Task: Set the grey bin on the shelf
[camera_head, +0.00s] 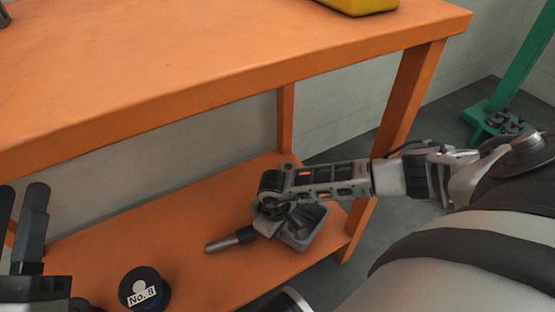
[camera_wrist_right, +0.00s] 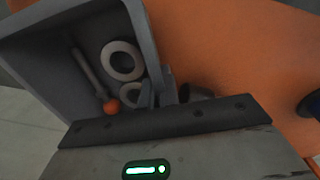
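The grey bin (camera_head: 304,232) is at the right end of the orange lower shelf (camera_head: 215,285) in the head view, partly hidden by my right gripper (camera_head: 275,215). I cannot tell if it rests on the shelf or is just above it. In the right wrist view the bin (camera_wrist_right: 55,45) holds pale rings and a rod with an orange ball. My right gripper's fingers (camera_wrist_right: 157,92) are close together on either side of the bin's wall, gripping it. My left gripper (camera_head: 20,215) is at the left edge, its two dark fingers apart and empty.
A black spool labelled "No. 8" (camera_head: 147,290) stands on the lower shelf. A grey rod-like object (camera_head: 228,240) is left of the bin. The orange tabletop (camera_head: 200,50) overhangs the shelf, with a yellow object (camera_head: 360,5) on it. An orange leg (camera_head: 408,95) stands behind my right arm.

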